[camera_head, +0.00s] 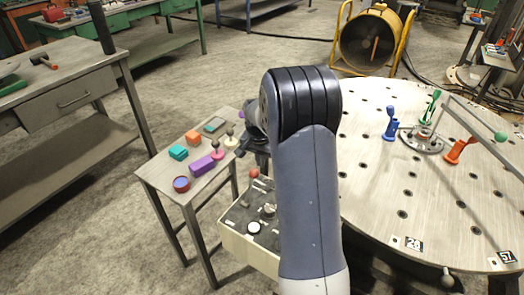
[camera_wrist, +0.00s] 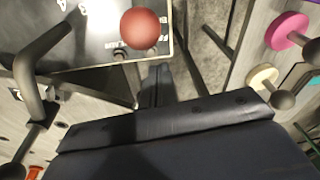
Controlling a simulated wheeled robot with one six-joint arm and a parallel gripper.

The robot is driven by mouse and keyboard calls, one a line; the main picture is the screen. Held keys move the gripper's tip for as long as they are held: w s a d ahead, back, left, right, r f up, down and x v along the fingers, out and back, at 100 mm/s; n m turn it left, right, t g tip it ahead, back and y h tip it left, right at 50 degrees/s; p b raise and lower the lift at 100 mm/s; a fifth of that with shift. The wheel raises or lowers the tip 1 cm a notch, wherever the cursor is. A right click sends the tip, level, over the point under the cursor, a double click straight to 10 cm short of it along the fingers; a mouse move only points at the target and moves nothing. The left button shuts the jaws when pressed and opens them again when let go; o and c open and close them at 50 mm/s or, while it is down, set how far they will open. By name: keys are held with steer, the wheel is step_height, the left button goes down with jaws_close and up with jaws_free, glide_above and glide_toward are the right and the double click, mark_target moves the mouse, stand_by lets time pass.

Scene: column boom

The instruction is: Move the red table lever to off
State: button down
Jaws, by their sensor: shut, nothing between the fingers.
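The red table lever shows as a red ball knob (camera_head: 253,172) standing above the dark panel of a control box (camera_head: 233,243) between the small table and the round table. In the wrist view the red knob (camera_wrist: 140,28) is large at the top, over the black panel's edge, with white lettering beside it only partly readable. My gripper (camera_wrist: 156,82) is shut and empty, its fingers just below the knob in that view, with a small gap in the picture. In the head view my gripper (camera_head: 243,147) is partly hidden by my arm, above and left of the knob. The lever's shaft is mostly hidden.
The small table (camera_head: 165,178) at left holds several coloured blocks, a purple block (camera_head: 202,165) and pegged discs. The large round table (camera_head: 375,180) is at right, with coloured clamps and a metal bar. A grey bent handle (camera_wrist: 28,75) is at the wrist view's left.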

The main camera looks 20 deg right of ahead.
mark_target(250, 172)
steer(key=shift+s+a+r, duration=0.3)
steer(key=shift+s+a, duration=0.55)
steer(key=shift+s, duration=0.05)
steer(key=shift+a, duration=0.1)
steer(key=shift+s+a+r+h+b, duration=0.25)
steer(key=shift+h+b, duration=0.15)
steer(key=shift+b, duration=0.25)
steer(key=shift+t, duration=0.3)
steer(key=shift+s+a+r+b, duration=0.15)
steer(key=shift+a+b, duration=0.15)
steer(key=shift+b, duration=0.3)
steer(key=a+h+b, duration=0.1)
steer(key=b, duration=0.1)
steer(key=s+a+t+h+b, duration=0.1)
steer(key=b, duration=0.3)
steer(key=shift+s+a+r+t+h, duration=0.25)
steer(key=shift+s+a+t+h, duration=0.15)
steer(key=s+a+t+h+b, duration=0.4)
steer(key=a+b, duration=0.4)
steer(key=b, duration=1.1)
steer(key=shift+s+h, duration=0.7)
steer(key=shift+h, duration=0.1)
